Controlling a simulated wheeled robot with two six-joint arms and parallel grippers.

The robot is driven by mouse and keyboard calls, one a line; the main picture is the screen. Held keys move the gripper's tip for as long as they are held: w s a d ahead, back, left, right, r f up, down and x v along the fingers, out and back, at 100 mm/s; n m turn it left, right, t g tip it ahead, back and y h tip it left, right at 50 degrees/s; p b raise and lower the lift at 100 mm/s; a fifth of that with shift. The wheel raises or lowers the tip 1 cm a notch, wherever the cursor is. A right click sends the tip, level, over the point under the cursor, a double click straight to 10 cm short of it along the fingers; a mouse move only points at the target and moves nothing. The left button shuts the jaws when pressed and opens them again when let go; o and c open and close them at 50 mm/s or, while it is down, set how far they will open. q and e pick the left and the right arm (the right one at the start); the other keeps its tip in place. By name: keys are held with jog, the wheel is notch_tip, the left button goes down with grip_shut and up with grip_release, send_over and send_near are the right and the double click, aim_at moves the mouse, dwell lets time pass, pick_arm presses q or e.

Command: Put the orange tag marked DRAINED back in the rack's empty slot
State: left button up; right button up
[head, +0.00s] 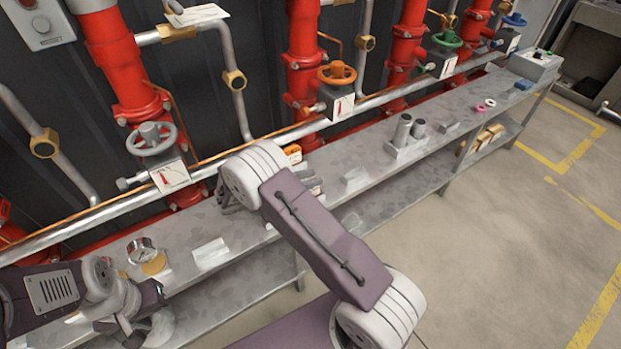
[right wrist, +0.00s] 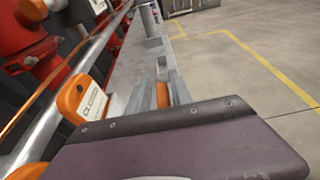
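An orange tag (head: 293,153) with a white label stands at the shelf's back edge, just beyond my right arm. In the right wrist view an orange tag (right wrist: 80,98) with a pale label stands at the left; its lettering is too small to read. A second orange piece (right wrist: 162,95) shows between grey upright plates, perhaps the rack (right wrist: 176,88); I cannot tell whether it is held. My right gripper's fingers are hidden behind my arm in the head view and cannot be made out in the wrist view. My left gripper (head: 145,298) is at the lower left, its fingers unclear.
The grey shelf (head: 225,225) runs along red pipes and valves. A pressure gauge (head: 142,250) lies near my left gripper. The floor in front is clear.

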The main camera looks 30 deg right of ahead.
jog(key=shift+o, duration=0.2)
jog(key=shift+s+f, duration=0.15)
jog(key=shift+f, duration=0.3)
jog(key=shift+r, duration=0.1)
jog(key=shift+r+p, duration=0.3)
jog(key=shift+r, duration=0.15)
jog(key=v, duration=0.4)
jog(key=p+v, duration=0.1)
jog(key=v, duration=0.7)
jog(key=shift+w+r+p, duration=0.2)
jog(key=shift+w+p, duration=0.05)
jog(key=shift+p, duration=0.05)
jog(key=s+f+m+y, duration=0.1)
jog(key=s+m+y, duration=1.3)
jog(key=s+m, duration=0.3)
jog(key=shift+s+d+f+m+y, duration=0.2)
jog(key=shift+s+d+m+y, duration=0.15)
jog(key=shift+m, duration=0.75)
jog(key=shift+w+a, duration=0.1)
